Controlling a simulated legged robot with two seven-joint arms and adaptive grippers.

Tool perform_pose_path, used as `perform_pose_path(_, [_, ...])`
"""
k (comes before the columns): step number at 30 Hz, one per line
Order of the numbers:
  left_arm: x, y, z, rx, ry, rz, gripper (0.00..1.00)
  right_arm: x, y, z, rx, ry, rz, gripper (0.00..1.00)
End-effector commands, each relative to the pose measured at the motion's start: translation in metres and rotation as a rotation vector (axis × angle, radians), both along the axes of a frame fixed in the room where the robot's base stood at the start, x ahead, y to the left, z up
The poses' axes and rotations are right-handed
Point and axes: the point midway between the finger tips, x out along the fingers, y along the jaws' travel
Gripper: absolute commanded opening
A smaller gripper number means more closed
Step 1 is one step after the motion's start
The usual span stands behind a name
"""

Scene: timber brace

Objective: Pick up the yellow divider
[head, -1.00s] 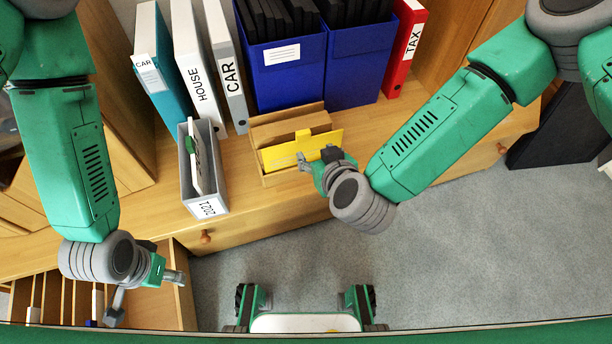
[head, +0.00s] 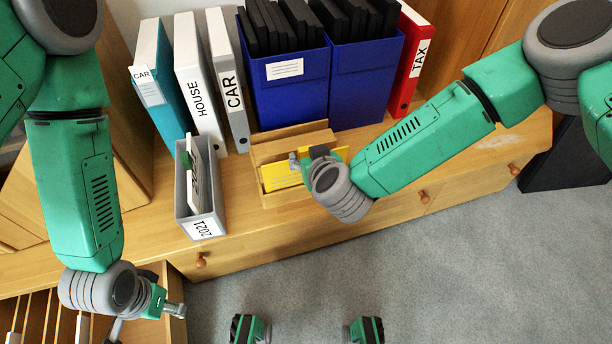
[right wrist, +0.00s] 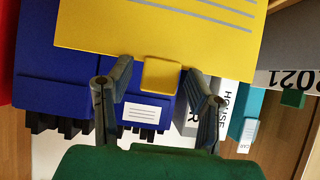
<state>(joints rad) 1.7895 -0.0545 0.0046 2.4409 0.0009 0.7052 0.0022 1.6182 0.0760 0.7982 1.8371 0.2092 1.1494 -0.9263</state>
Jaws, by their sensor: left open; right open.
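The yellow divider (head: 280,177) stands in a small wooden box (head: 290,140) on the cabinet top. My right gripper (head: 307,161) is over its right part and hides its tab and part of its upper edge in the head view. In the right wrist view, the divider (right wrist: 165,32) fills the top, with its tab between the two spread fingers of my right gripper (right wrist: 157,78). I cannot tell whether the fingers touch it. My left gripper (head: 172,300) is open and empty at the lower left, above an open drawer.
Blue file boxes (head: 290,95) stand behind the wooden box, with a red TAX binder (head: 410,65) to their right. CAR and HOUSE binders (head: 198,90) stand at the left. A grey 2021 holder (head: 203,222) is left of the wooden box. The open drawer (head: 40,315) holds several dividers.

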Motion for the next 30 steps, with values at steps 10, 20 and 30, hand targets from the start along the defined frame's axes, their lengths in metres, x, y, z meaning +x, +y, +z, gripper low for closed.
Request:
perform_pose_path(10, [0.0, 0.0, 0.0, 0.0, 0.0, 0.0, 0.49, 0.0, 0.001, 0.0, -0.001, 0.0, 0.001, 0.11])
perform_pose_path(20, [0.0, 0.0, 0.002, 0.0, 0.0, 0.0, 0.49, 0.0, 0.001, 0.002, 0.0, -0.001, 0.001, 0.0])
perform_pose_path(30, [0.0, 0.0, 0.013, 0.0, 0.0, 0.0, 0.49, 0.001, 0.001, 0.012, 0.0, -0.001, 0.0, 0.0])
